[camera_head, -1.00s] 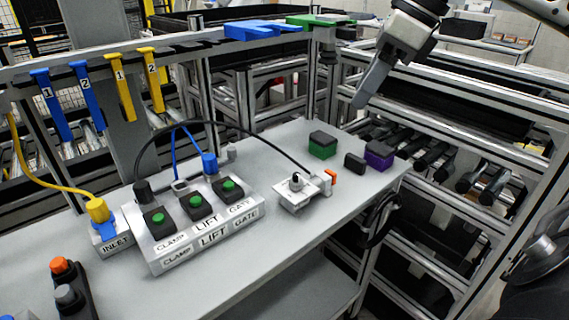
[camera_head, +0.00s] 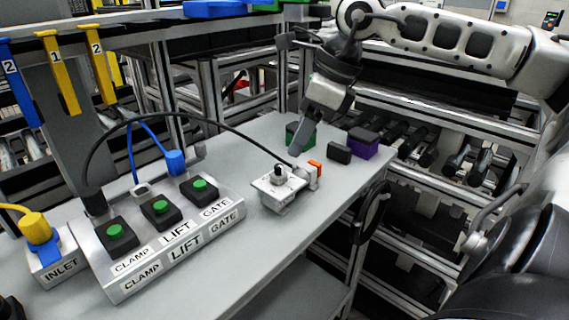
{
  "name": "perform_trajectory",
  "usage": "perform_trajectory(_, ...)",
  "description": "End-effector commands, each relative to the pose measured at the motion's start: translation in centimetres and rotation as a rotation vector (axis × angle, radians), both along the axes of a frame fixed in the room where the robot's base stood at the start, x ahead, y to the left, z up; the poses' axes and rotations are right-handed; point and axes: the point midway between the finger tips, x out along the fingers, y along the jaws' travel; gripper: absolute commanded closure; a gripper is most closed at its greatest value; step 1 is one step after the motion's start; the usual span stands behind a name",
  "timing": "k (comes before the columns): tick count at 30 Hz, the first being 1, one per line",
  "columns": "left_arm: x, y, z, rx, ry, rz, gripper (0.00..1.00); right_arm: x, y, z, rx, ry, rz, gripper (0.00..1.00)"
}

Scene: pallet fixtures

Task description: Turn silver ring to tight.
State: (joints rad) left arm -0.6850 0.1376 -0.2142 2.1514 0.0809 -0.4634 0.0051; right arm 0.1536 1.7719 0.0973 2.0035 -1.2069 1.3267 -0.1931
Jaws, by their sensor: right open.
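A small white block (camera_head: 277,190) with a black knob (camera_head: 280,172) on top stands near the table's front edge. The black cable ends at its right side, at a small silver-grey fitting (camera_head: 300,174) beside an orange tab (camera_head: 315,167). This fitting may carry the silver ring, but it is too small to tell. My left gripper is not in view.
A grey panel (camera_head: 190,239) with several green buttons stands left of the white block. The cable arches over it. Green (camera_head: 291,133), black (camera_head: 339,153) and purple (camera_head: 362,143) blocks stand behind and right. Table between panel and white block is mostly clear.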

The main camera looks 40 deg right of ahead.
Motion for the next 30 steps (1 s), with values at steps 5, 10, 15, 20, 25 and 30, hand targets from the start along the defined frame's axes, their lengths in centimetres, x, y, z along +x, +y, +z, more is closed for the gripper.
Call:
perform_trajectory(5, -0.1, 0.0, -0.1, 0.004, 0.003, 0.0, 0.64, 1.0, 0.7, -3.3, -0.002, 0.007, -0.001, 0.5)
perform_trajectory(10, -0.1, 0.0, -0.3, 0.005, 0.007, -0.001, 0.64, 1.7, 1.3, -5.4, -0.002, 0.005, -0.001, 0.5)
perform_trajectory(15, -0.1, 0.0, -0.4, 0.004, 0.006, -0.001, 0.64, 2.2, 1.6, -6.6, -0.001, 0.0, -0.001, 0.5)
perform_trajectory(20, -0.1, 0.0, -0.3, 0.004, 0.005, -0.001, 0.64, 2.4, 1.7, -7.0, -0.001, -0.001, 0.0, 0.5)
perform_trajectory(25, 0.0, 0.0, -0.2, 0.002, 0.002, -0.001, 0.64, 2.4, 1.7, -7.0, 0.0, -0.001, -0.001, 0.5)
perform_trajectory(30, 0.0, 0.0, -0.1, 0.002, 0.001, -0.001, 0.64, 2.4, 1.7, -7.0, 0.0, -0.001, -0.001, 0.78)
